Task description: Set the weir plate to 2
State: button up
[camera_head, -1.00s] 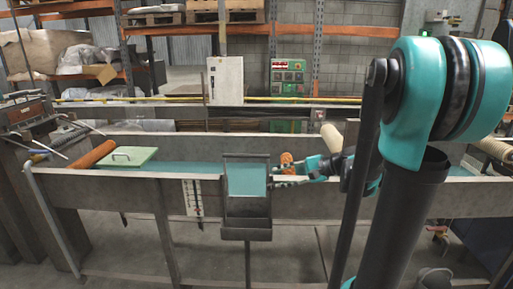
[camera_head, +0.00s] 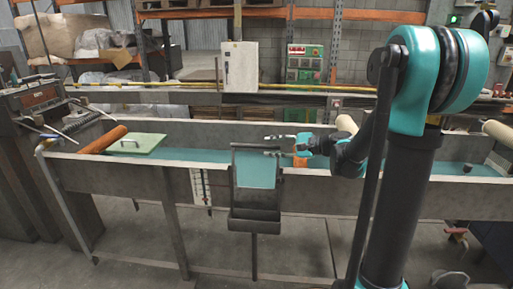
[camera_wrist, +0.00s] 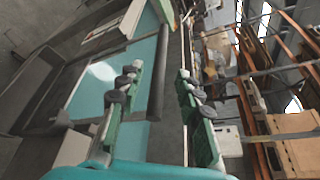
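The weir assembly is a dark upright frame (camera_head: 234,185) at the near side of the channel, with a teal surface (camera_head: 257,168) in its opening and a dark trough (camera_head: 255,219) below. I cannot tell whether the teal is plate or water. A white scale strip (camera_head: 200,187) is on the channel wall left of the frame; its numbers are too small to read. My gripper (camera_head: 268,145) points left near the frame's upper right. In the wrist view my gripper (camera_wrist: 160,70) has its fingers apart, with a dark bar (camera_wrist: 159,82) between them in the picture; contact is unclear.
A pale green lid with a handle (camera_head: 136,144) and an orange roller (camera_head: 103,139) lie at the channel's left. An orange object (camera_head: 300,161) sits just below my gripper. A white box (camera_head: 240,64) and green control panel (camera_head: 305,65) stand behind the channel.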

aim_at(261, 146)
jog(key=x, duration=0.6)
jog(key=shift+w+a, duration=0.1)
jog(key=shift+a, duration=0.25)
jog(key=shift+c, duration=0.6)
grip_shut()
